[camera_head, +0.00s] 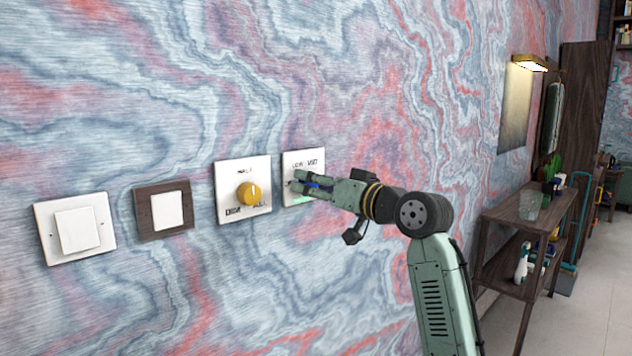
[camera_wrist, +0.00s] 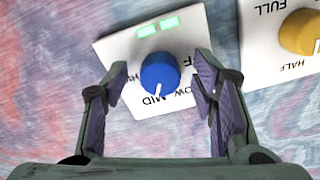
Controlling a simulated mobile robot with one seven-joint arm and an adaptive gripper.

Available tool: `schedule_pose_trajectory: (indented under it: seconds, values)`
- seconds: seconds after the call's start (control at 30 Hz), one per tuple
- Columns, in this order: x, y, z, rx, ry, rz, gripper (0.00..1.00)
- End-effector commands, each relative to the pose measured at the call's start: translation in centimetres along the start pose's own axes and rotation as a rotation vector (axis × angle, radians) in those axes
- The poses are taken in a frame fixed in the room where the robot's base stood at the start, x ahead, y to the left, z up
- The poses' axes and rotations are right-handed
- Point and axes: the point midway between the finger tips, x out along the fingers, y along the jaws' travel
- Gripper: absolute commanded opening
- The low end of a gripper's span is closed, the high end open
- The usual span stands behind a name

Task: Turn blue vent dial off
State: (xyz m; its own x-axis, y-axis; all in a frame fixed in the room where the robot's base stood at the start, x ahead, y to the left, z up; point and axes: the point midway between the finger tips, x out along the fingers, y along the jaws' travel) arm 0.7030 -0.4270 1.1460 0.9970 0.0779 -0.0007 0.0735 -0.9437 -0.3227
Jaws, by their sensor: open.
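The blue vent dial (camera_wrist: 160,72) is a round knob on a white square plate (camera_wrist: 112,47). In the wrist view the plate appears upside down, and the dial's white mark points down toward the printed MID. LOW, partly hidden, is beside MID, and part of OFF shows to the right. My gripper (camera_wrist: 161,76) is open, with one finger on each side of the dial and gaps showing between. In the head view my gripper (camera_head: 297,182) is at the plate (camera_head: 304,160) and hides most of the dial; a bit of blue (camera_head: 313,184) shows.
Farther left are a brown-framed switch (camera_head: 165,211) and a white switch (camera_head: 77,230). A wooden shelf table (camera_head: 510,216) stands right.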

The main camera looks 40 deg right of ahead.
Motion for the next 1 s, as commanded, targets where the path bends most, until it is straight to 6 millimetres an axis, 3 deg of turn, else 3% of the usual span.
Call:
schedule_pose_trajectory:
  seconds: [0.27, 1.0]
  values:
    - [0.12, 0.00, 0.02, 0.000, 0.000, 0.000, 0.51]
    - [0.09, 0.03, 0.02, 0.000, 0.000, 0.000, 0.05]
